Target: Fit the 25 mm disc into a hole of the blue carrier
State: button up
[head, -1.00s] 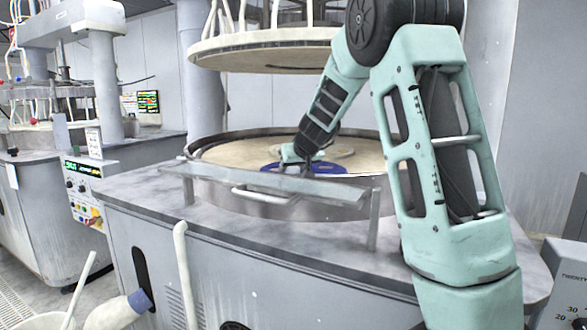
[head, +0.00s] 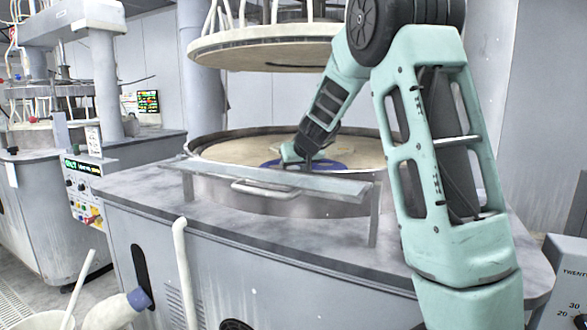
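The blue carrier (head: 335,165) lies on the cream polishing platen (head: 235,152) inside the machine's round metal basin. Only part of the carrier shows; the basin's front wall, a front rail and my arm cover much of it. My gripper (head: 306,163) is small in the head view, low over the carrier and pointing down at it. Its fingertips are too small to read, so I cannot tell whether it is open or shut. The 25 mm disc cannot be made out, and neither can the carrier's holes.
A flat rail (head: 270,177) with a handle (head: 262,189) runs along the basin's front. The round upper platen (head: 262,48) hangs above the basin, close to my arm. A control panel (head: 82,190) stands at the left. A similar machine stands behind it.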

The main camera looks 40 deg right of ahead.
jog(key=o, duration=1)
jog(key=shift+f, duration=0.1)
notch_tip(320, 180, up, 10)
jog(key=p, duration=0.3)
jog(key=shift+p, duration=0.3)
